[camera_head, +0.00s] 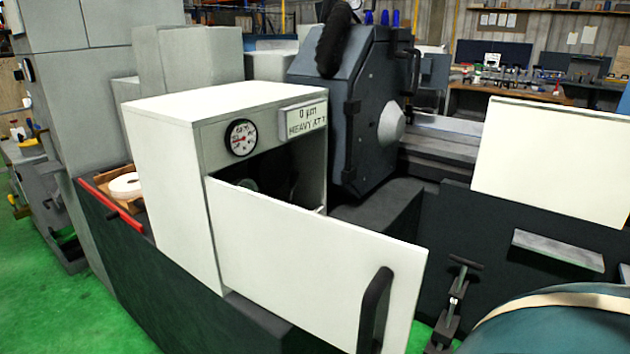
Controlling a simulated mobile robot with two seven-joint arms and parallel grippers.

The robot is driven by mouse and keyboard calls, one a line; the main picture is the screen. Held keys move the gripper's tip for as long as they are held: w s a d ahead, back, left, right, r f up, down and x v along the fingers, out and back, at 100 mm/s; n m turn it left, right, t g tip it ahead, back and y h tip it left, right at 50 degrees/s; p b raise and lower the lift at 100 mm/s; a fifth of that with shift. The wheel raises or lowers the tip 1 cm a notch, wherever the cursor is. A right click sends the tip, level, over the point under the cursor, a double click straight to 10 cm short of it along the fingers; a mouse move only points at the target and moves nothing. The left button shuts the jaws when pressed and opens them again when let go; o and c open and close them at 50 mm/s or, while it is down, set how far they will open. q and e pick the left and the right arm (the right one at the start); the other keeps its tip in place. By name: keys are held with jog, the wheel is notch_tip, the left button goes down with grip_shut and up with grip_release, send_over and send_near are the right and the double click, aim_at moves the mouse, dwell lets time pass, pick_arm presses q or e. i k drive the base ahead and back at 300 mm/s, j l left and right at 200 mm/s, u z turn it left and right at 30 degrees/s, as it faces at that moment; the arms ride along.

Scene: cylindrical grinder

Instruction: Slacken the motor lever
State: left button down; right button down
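No part is marked as the motor lever, and I cannot tell for sure which one it is. A red bar (117,206) lies slanting along the top edge of the dark machine base at the left. A small black part with a T-shaped top (455,290) stands at the lower right, beside the open door's handle end. A rounded teal shape with a cream band (560,325) fills the bottom right corner; I cannot tell what it is. Neither of my grippers shows.
A white cabinet (165,180) with a dial gauge (241,138) and a display (303,119) has its white door (300,255) standing open, black handle (374,310) towards me. A dark wheel housing (350,110) stands behind. A white panel (550,160) is at right.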

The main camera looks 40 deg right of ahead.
aim_at(294, 173)
jog(key=k+l, duration=0.1)
jog(key=l, duration=0.35)
jog(key=k+l, duration=0.1)
jog(key=l, duration=0.35)
jog(key=k+l, duration=0.1)
jog(key=l, duration=0.35)
jog(key=k+l, duration=0.1)
jog(key=l, duration=0.35)
jog(key=k+l, duration=0.1)
jog(key=l, duration=0.4)
jog(key=k+l, duration=0.1)
jog(key=l, duration=0.35)
